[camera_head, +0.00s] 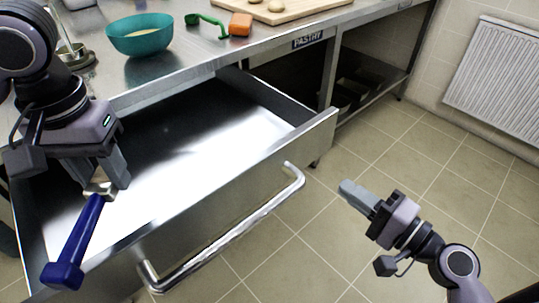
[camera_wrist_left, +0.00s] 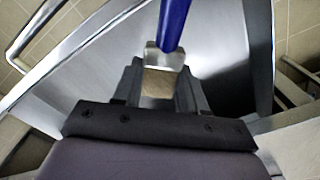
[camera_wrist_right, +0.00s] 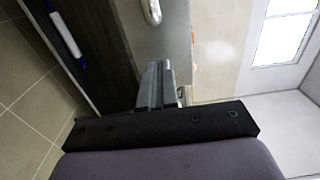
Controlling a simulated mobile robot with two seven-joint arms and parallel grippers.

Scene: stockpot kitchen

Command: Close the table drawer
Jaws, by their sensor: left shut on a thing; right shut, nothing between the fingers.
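The table drawer (camera_head: 262,170) is pulled well out from the steel table, and its inside looks empty. Its long bar handle (camera_head: 232,236) runs along the front panel; part of it also shows in the left wrist view (camera_wrist_left: 28,32). My left gripper (camera_head: 108,182) is over the left part of the drawer, shut on a blue-handled tool (camera_head: 78,245) with a metal end. The tool also shows in the left wrist view (camera_wrist_left: 172,25). My right gripper (camera_head: 352,192) is shut and empty, in front of the drawer and right of the handle, apart from it.
Open shelves (camera_head: 365,85) stand right of the drawer. A radiator (camera_head: 497,75) is on the right wall. Tiled floor is clear in front.

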